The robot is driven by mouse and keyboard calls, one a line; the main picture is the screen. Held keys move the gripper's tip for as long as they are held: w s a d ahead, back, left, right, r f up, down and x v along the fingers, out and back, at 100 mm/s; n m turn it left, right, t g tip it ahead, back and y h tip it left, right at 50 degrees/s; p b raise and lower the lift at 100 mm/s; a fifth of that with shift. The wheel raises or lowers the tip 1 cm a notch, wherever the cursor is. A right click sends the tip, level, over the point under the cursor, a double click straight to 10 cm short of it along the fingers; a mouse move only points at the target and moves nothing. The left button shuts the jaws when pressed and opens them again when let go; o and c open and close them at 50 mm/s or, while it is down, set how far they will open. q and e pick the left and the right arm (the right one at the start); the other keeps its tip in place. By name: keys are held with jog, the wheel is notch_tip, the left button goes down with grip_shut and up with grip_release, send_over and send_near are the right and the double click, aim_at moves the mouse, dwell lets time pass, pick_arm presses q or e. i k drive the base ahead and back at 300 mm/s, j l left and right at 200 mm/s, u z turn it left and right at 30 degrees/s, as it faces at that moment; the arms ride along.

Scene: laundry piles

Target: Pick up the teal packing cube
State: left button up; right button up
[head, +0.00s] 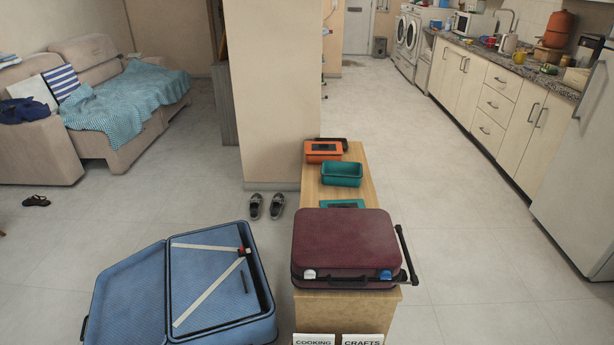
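The teal packing cube (352,204) lies on the wooden bench (311,190), just behind the maroon suitcase. Only a thin strip of its teal top with a dark panel shows; the suitcase hides the rest. An open teal bin (342,182) stands on the bench right behind it. Neither of my grippers is in view.
The closed maroon suitcase (343,240) lies on the near end of the bench, its handle to the right. An orange packing cube (323,157) is at the far end. An open blue suitcase (215,280) lies at left. Shoes (266,206) stand by the pillar (272,90). Floor right is clear.

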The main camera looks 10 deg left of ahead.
aim_at(333, 173)
jog(key=z, duration=0.75)
jog(key=i+l+z, duration=0.2)
jog(key=z, duration=0.3)
jog(key=i+l+z, duration=0.2)
jog(key=z, duration=0.3)
jog(key=i+l+z, duration=0.15)
jog(key=z, duration=0.35)
jog(key=i+j+u, duration=0.2)
jog(key=i+u, duration=0.2)
jog(key=i, duration=0.15)
jog(key=i+u, duration=0.35)
jog(key=i, duration=0.25)
jog(key=i+l+u, duration=0.1)
jog(key=i+u, duration=0.3)
jog(key=i, duration=0.2)
jog(key=i+l+u, duration=0.35)
jog(key=i, duration=0.2)
jog(key=i+j+u, duration=0.3)
jog(key=i+u, duration=0.2)
jog(key=i, duration=0.7)
jog(key=i+l+u, duration=0.2)
jog(key=i+u, duration=0.25)
jog(key=i, duration=0.75)
jog(key=i+u, duration=0.45)
jog(key=i+l+u, duration=0.2)
jog(key=i+u, duration=0.25)
jog(key=i+l+u, duration=0.25)
jog(key=u, duration=0.2)
